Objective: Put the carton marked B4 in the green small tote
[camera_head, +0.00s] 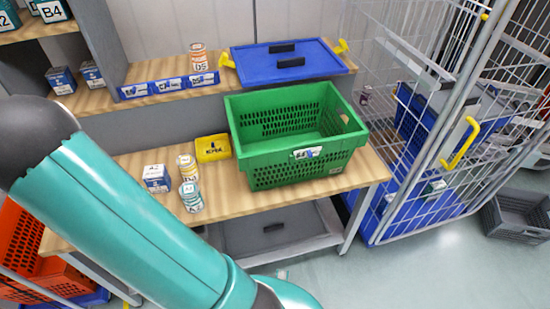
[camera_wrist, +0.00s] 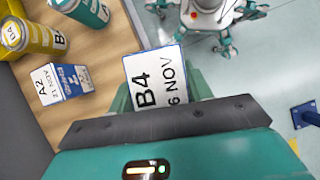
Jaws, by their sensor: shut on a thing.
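My gripper (camera_wrist: 162,100) is shut on a carton with a white face (camera_wrist: 156,76), marked B4 and a date ending in NOV, in the wrist view. The gripper and this carton are outside the head view. The green small tote (camera_head: 300,160) stands on the wooden bench at the centre of the head view, with a label on its front. Its visible inside looks empty. Another carton marked B4 (camera_head: 50,10) sits on the high shelf at the upper left.
A carton marked A2 (camera_head: 156,178), a yellow can (camera_head: 187,168) and a teal can (camera_head: 191,196) stand left of the tote. A yellow bin (camera_head: 212,148) is beside it. A blue lid (camera_head: 290,60) lies on the shelf behind. A wire cage trolley (camera_head: 400,180) stands right.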

